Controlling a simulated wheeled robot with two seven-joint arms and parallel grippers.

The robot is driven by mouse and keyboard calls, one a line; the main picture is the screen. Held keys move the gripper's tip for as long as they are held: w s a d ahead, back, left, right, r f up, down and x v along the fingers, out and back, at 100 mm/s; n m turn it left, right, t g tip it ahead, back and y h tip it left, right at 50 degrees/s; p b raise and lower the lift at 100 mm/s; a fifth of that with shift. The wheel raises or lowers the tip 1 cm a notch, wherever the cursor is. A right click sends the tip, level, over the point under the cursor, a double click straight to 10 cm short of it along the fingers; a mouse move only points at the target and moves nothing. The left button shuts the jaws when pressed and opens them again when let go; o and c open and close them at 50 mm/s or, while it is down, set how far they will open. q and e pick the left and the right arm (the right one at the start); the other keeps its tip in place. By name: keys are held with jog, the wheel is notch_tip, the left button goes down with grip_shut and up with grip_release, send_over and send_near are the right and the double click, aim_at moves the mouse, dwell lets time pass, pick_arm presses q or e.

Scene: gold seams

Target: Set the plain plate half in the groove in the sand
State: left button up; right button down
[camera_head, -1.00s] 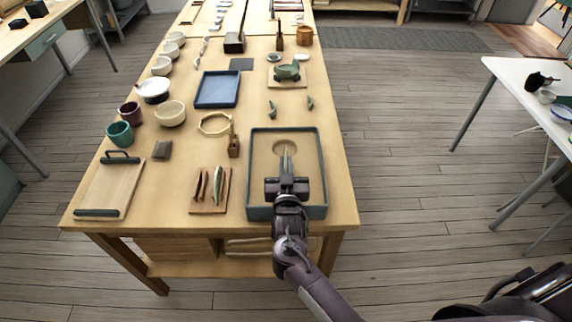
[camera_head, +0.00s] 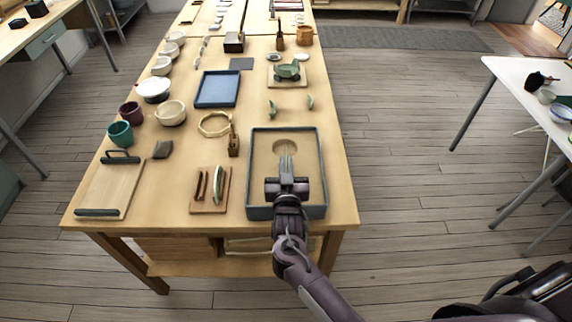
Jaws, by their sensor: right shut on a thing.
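My right gripper (camera_head: 286,174) is over the sand tray (camera_head: 320,170), pointing away from me. It is shut on a thin piece, the plain plate half (camera_head: 285,153), seen nearly edge-on and mostly hidden by the gripper. The piece stands upright at the round groove (camera_head: 284,146) in the sand, in the tray's far half. I cannot tell whether its lower edge touches the sand. My left gripper is not in view.
A wooden rack (camera_head: 223,204) with upright pieces stands left of the tray. Two green shards (camera_head: 272,108) lie behind the tray. The table's right edge is close to the tray.

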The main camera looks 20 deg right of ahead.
jog(key=shift+f+b, duration=1.1)
jog(key=shift+f, duration=0.45)
dwell(2.0)
jog(key=c, duration=1)
grip_release()
jog(key=shift+r, duration=0.1)
jog(key=shift+r+p, duration=2.75)
jog(key=shift+r, duration=0.15)
